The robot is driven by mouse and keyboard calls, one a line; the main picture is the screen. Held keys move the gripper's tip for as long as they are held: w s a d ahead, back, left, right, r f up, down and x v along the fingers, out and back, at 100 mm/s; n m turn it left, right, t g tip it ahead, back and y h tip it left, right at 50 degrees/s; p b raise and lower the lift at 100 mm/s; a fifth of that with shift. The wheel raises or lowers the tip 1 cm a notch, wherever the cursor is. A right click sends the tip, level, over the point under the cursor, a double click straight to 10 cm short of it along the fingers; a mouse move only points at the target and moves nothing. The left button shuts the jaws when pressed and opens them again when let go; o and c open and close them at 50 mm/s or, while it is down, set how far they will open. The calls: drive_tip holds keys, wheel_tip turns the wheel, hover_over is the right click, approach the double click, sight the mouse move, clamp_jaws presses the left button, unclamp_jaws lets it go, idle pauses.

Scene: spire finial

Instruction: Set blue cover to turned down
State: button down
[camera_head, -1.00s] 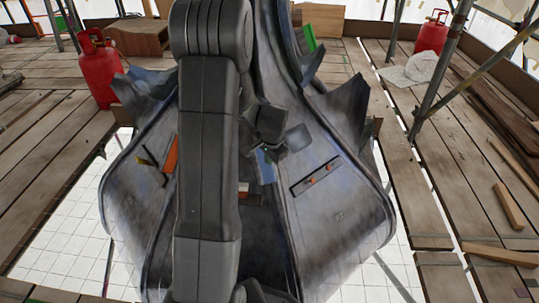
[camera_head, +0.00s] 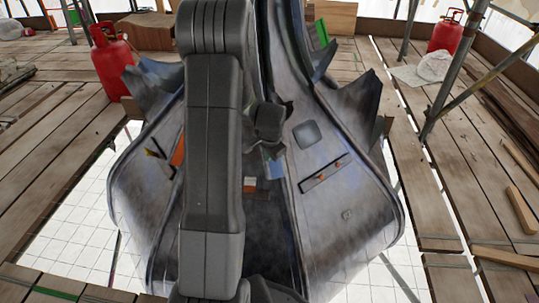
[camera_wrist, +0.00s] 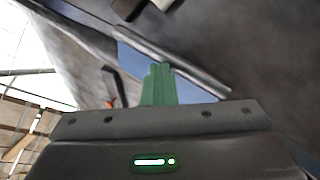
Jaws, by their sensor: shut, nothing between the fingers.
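A blue flat piece (camera_head: 275,168), likely the blue cover, shows small beside my arm on the grey finial (camera_head: 345,235) in the head view. In the wrist view a blue panel (camera_wrist: 135,66) lies behind my fingers, edged by a grey rail. My gripper (camera_wrist: 160,70) shows there as green fingers, shut and empty, in front of the blue panel. I cannot tell whether they touch it. My arm hides the middle of the finial in the head view, and the fingertips are not clear there. The cover's tilt cannot be told.
Red gas cylinders (camera_head: 112,60) stand behind on planks. Jagged metal leaves (camera_head: 358,105) jut out at both sides.

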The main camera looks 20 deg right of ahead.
drive_tip(key=shift+w+a+f, duration=0.1)
drive_tip(key=shift+a, duration=0.05)
drive_tip(key=shift+w+a+f+p, duration=0.4)
drive_tip(key=shift+w+a+f, duration=0.55)
drive_tip(key=shift+w+f, duration=0.3)
drive_tip(key=shift+w, duration=0.05)
